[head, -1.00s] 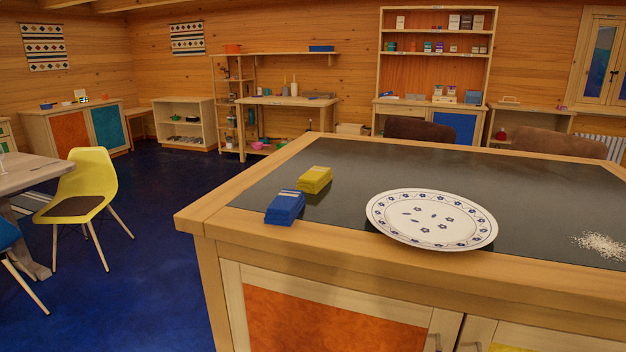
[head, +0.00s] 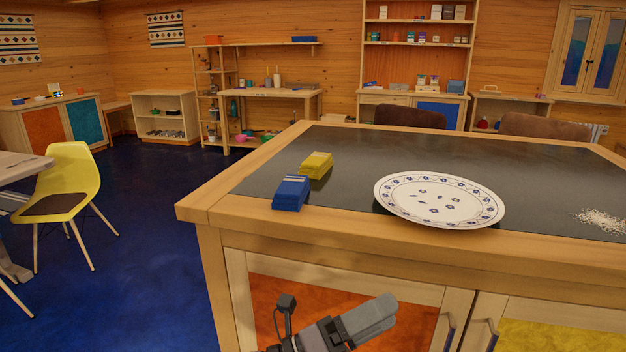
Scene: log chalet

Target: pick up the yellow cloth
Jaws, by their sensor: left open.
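The yellow cloth (head: 316,165) is a small folded stack lying on the dark top of the wooden counter (head: 205,207), near its left end. A blue folded cloth (head: 291,192) with pale stripes lies just in front of it, close to the counter's front edge. My left gripper (head: 335,309) is in the lower middle of the head view, in front of the counter's orange door and below the counter top. It is open with nothing seen between its fingers, and apart from both cloths. My right gripper is not in view.
A white plate (head: 438,200) with blue flowers lies right of the cloths, at the front edge. White crumbs (head: 601,220) are spread at the right. Dark chairs (head: 410,117) stand behind the counter. A yellow chair (head: 66,181) stands left, with open blue floor between.

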